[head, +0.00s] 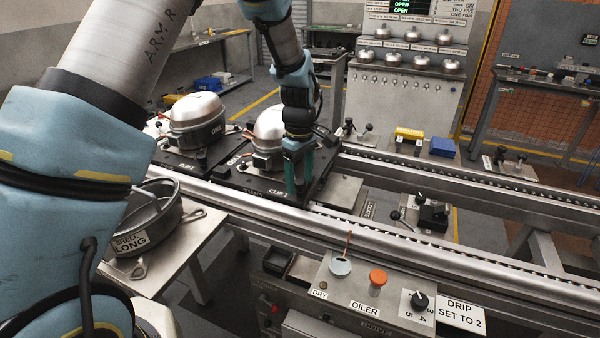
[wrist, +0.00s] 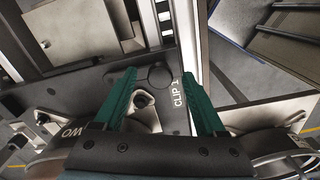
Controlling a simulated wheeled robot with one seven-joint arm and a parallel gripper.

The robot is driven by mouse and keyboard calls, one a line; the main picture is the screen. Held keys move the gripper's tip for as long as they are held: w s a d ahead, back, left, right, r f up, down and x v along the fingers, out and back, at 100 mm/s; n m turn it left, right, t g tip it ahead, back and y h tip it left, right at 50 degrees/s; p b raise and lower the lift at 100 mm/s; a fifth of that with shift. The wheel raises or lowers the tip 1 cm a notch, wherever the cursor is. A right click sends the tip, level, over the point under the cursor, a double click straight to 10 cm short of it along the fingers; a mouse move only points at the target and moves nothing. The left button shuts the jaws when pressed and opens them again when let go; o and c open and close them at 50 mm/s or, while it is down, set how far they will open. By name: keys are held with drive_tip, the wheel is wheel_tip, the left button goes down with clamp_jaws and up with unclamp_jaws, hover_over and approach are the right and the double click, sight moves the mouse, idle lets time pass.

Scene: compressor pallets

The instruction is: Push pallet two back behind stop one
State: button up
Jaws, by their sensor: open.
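Pallet two (head: 300,197) is a black plate on the conveyor rails, bearing a silver-domed compressor (head: 269,130). Its front edge carries white lettering, partly behind my gripper. In the wrist view the pallet (wrist: 172,121) shows a round dark spot, a clip label and an upside-down "TWO". My gripper (head: 298,182) points down at the pallet's front right part. Its green fingers (wrist: 164,105) are apart with nothing held between them. I cannot tell whether the fingertips touch the pallet. A small upright label (head: 370,210) right of the pallet may mark stop one; it is too small to read surely.
Another pallet (head: 185,163) with a compressor (head: 196,122) stands close on the left. An oiler panel (head: 350,290) stands in front. A shell pot (head: 150,225) sits on the left table.

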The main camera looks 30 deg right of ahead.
clamp_jaws()
idle(0.5)
idle(1.3)
